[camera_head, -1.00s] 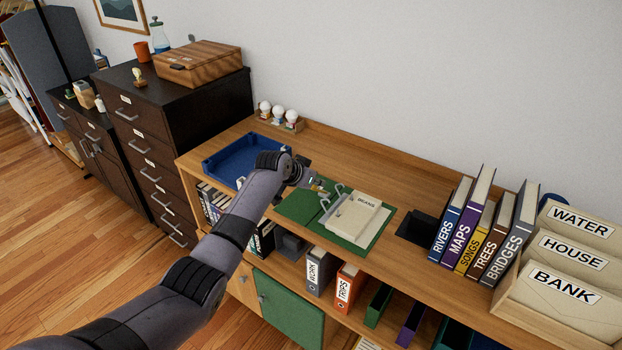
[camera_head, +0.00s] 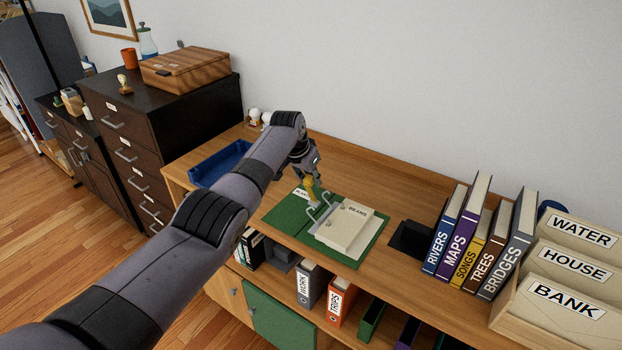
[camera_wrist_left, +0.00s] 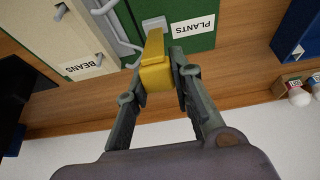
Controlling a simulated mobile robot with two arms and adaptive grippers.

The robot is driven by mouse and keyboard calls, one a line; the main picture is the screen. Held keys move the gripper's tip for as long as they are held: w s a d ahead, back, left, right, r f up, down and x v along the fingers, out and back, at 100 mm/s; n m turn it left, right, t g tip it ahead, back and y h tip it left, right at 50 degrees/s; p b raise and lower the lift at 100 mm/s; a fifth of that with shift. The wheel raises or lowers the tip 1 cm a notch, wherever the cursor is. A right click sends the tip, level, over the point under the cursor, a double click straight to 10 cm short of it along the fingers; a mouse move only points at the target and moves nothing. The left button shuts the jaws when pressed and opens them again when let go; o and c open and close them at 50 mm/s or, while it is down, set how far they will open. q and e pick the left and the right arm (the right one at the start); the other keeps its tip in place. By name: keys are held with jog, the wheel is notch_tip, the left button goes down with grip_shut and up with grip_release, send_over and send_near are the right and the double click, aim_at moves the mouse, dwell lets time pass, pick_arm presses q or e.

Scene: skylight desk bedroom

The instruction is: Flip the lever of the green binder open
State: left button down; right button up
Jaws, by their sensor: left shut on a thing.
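The green binder (camera_head: 285,217) lies open on the wooden sideboard top. Its left cover carries a white PLANTS label, clear in the wrist view (camera_wrist_left: 193,28). Metal rings (camera_head: 313,208) stand at its middle, and a stack of paper dividers marked BEANS (camera_head: 345,228) lies on its right side. My left gripper (camera_head: 309,184) is above the ring mechanism, with its fingers shut on the yellow lever (camera_wrist_left: 155,70). In the head view the lever stands up from the binder near the rings. I cannot tell whether the rings are parted. My right gripper is not in view.
A blue tray (camera_head: 219,163) is left of the binder, partly behind my left arm. A black holder (camera_head: 411,240) and a row of upright books (camera_head: 480,238) stand to the right, beside a sorter (camera_head: 545,300). Bare wood lies behind the binder.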

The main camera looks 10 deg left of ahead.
pick_arm(q)
jog(key=shift+d+f, duration=0.1)
jog(key=c, duration=1.4)
grip_release()
jog(key=shift+o, duration=0.2)
jog(key=v, duration=1.2)
